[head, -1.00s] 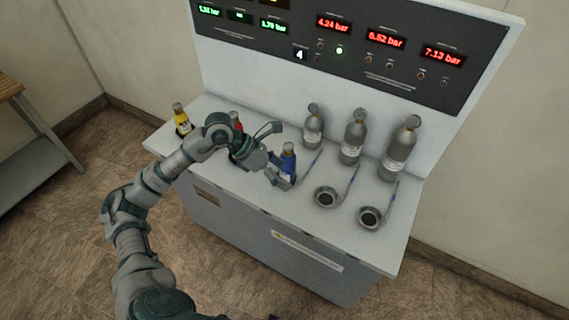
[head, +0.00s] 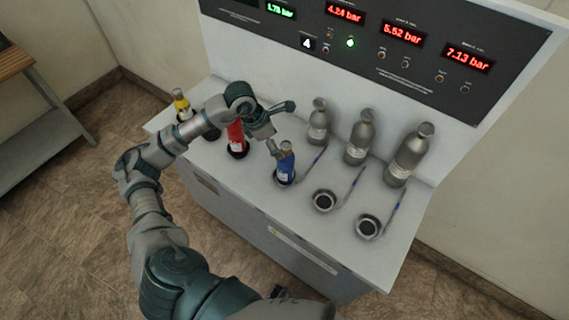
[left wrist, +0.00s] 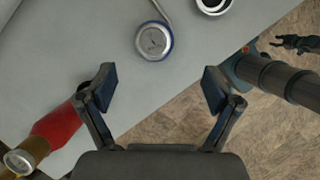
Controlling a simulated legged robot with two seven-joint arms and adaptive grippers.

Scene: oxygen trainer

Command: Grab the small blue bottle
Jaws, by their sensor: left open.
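The small blue bottle (head: 285,164) stands upright in a holder on the grey bench, with a brownish neck and grey cap. In the left wrist view its round cap (left wrist: 154,40) lies beyond the fingertips, roughly midway between them. My left gripper (head: 283,128) is open and empty, just behind and left of the bottle's top in the head view. One finger hangs close to the bottle; I cannot tell if it touches. The left wrist view shows both fingers (left wrist: 160,88) spread apart. A dark gripper, probably my right one (left wrist: 298,43), shows small at the right edge there.
A red bottle (head: 236,138), partly behind my arm, and a yellow bottle (head: 181,104) stand left. Grey bottles (head: 318,122) line the back right. Empty round holders (head: 325,201) sit right of the blue bottle. The display panel (head: 400,50) rises behind the bench (head: 300,225).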

